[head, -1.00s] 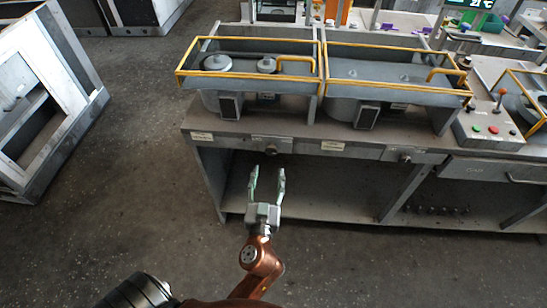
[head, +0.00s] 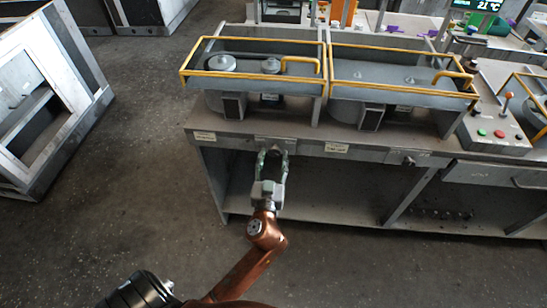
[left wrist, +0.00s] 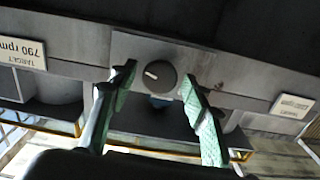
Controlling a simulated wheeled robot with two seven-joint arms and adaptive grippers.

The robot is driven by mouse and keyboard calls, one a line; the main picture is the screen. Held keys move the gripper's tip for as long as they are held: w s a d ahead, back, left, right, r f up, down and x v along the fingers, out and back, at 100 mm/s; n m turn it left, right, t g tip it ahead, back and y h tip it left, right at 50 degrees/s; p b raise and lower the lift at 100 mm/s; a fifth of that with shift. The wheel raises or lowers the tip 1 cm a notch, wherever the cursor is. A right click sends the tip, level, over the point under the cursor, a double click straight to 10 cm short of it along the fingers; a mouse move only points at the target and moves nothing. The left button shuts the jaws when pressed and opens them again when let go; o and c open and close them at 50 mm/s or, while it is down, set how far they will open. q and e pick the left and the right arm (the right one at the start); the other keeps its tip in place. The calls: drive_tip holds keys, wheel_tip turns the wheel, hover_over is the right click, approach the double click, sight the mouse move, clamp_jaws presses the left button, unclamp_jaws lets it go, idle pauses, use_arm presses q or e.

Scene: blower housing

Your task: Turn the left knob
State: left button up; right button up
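The left knob (left wrist: 157,77) is a dark round dial with a pale pointer line, set in a metal plate on the bench front. In the left wrist view it sits between and just beyond the green-padded fingertips of my left gripper (left wrist: 160,88). In the head view my left gripper (head: 272,158) reaches up to the bench front and hides the left knob. The fingers are apart with a gap around the knob, and I see no clear contact. The right knob (head: 408,161) sits farther right on the same front. My right gripper is not in view.
A label reading "TARGET 790 rpm" (left wrist: 23,50) is beside the knob. Two yellow-railed housings (head: 255,72) stand on the bench top. A control box (head: 499,131) with buttons and a lever is at the right. The floor (head: 140,190) left of the bench is clear.

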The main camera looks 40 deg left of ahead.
use_arm(q)
drive_tip(key=c, duration=1)
drive_tip(key=m+p, duration=0.3)
drive_tip(key=m, duration=0.2)
drive_tip(key=shift+r, duration=0.2)
drive_tip(key=m+p, duration=0.3)
drive_tip(key=m, duration=0.2)
drive_tip(key=shift+f+m+p, duration=0.1)
drive_tip(key=shift+m+p, duration=0.2)
drive_tip(key=shift+m, duration=0.5)
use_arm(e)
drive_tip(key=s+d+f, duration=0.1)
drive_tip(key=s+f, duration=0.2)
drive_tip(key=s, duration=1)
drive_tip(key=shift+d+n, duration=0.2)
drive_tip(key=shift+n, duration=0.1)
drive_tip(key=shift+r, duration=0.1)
use_arm(q)
drive_tip(key=o, duration=1.2)
